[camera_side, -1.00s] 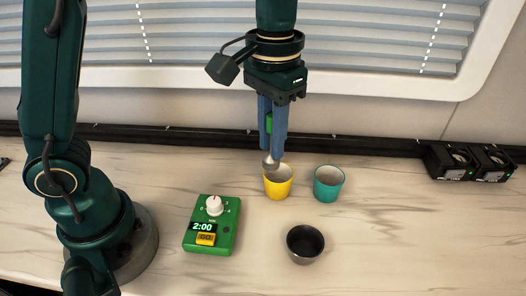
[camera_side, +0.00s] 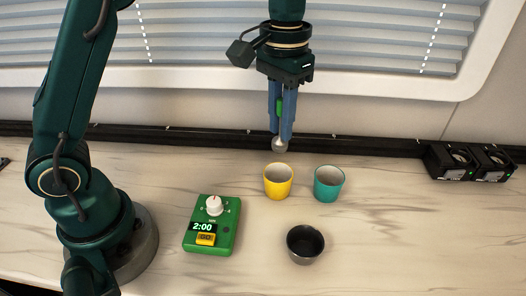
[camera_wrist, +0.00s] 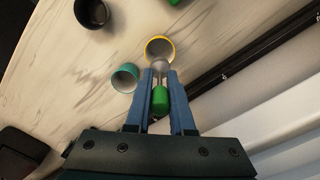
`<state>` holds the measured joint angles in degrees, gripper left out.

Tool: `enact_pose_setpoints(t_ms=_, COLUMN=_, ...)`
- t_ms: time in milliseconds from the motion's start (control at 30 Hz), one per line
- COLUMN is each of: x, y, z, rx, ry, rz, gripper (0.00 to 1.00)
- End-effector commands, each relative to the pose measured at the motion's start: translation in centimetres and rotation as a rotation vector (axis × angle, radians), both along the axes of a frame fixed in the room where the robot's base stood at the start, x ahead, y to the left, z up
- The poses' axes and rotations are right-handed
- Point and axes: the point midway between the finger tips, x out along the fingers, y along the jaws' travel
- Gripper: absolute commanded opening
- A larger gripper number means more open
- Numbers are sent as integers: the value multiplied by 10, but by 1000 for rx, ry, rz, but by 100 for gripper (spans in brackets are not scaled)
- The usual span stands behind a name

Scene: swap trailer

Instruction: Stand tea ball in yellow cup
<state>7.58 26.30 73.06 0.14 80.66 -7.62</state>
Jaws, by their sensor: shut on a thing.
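My gripper (camera_side: 282,122) is shut on the tea ball, which has a green handle and a silver ball end (camera_side: 280,144). The tea ball hangs upright with its ball end down, above and slightly behind the yellow cup (camera_side: 278,182), apart from it. In the wrist view the green handle (camera_wrist: 160,97) sits between the blue fingers, and the yellow cup (camera_wrist: 160,39) shows just beyond the ball end. The yellow cup stands upright on the counter and looks empty in the side view.
A teal cup (camera_side: 328,184) stands close to the right of the yellow cup. A dark bowl (camera_side: 304,244) is in front. A green timer (camera_side: 210,226) reading 2:00 is at left. Black devices (camera_side: 470,162) stand at the back right. The wall and window blinds (camera_side: 370,40) are behind.

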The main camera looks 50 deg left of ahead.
Motion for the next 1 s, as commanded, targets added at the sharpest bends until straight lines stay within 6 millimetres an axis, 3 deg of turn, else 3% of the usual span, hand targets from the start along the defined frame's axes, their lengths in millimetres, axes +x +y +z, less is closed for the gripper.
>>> enact_pose_setpoints(t_ms=1000, x=0, y=0, z=-76, rx=0, ry=2, rz=0, gripper=0)
